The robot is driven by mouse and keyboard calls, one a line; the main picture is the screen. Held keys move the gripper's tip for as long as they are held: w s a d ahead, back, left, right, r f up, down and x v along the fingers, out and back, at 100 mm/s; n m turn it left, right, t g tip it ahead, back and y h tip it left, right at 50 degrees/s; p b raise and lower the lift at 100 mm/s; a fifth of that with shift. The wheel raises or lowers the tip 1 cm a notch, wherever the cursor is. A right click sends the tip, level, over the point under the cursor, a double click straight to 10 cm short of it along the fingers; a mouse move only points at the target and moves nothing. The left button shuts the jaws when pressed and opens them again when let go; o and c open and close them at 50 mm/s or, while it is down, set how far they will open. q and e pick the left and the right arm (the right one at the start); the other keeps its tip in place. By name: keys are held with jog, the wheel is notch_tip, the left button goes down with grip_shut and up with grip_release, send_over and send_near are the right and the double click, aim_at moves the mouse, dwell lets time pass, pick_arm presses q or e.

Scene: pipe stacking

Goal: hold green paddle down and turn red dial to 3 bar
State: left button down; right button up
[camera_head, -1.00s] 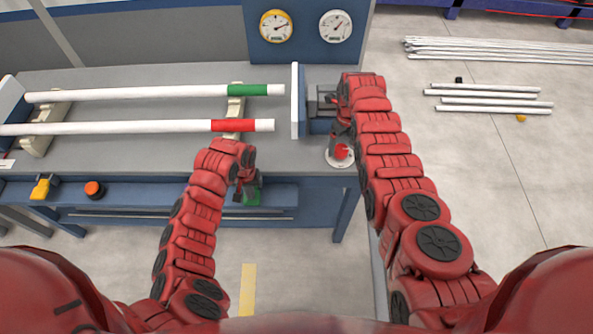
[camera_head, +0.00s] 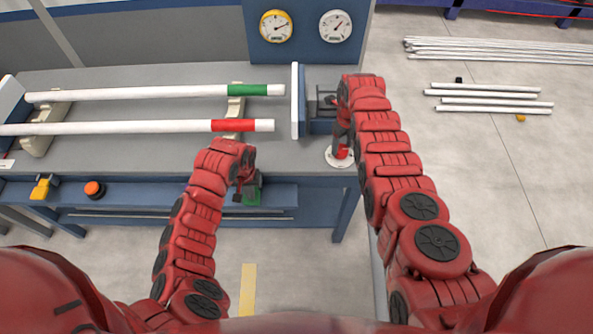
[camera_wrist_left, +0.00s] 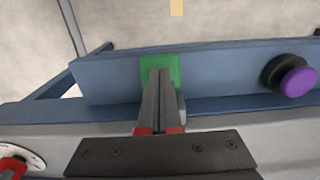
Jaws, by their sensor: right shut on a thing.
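The green paddle (camera_head: 252,196) is on the blue front rail of the bench; it also shows in the left wrist view (camera_wrist_left: 175,65). My left gripper (camera_head: 245,192) is at the paddle, and its fingers (camera_wrist_left: 162,75) are closed together against or just over it. Contact is hard to tell. The red dial (camera_head: 342,151) sits on a round white plate (camera_head: 338,161) at the bench's right end. My right gripper (camera_head: 342,138) is shut on the red dial from above and partly hides it. A yellow-rimmed gauge (camera_head: 276,26) and a silver-rimmed gauge (camera_head: 335,26) are on the back panel; their numbers are too small to read.
Two white pipes, one with a green band (camera_head: 247,90) and one with a red band (camera_head: 232,126), lie on supports on the bench. A yellow pedal-like part (camera_head: 41,187) and a round button (camera_head: 94,190) are on the front rail at left. Loose pipes lie on the floor at right.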

pick_arm(q)
jog(key=shift+s+f, duration=0.1)
jog(key=shift+f, duration=0.05)
pick_arm(e)
jog(key=n, duration=0.3)
jog(key=shift+n, duration=0.3)
jog(key=n, duration=0.3)
jog(key=shift+n, duration=1.9)
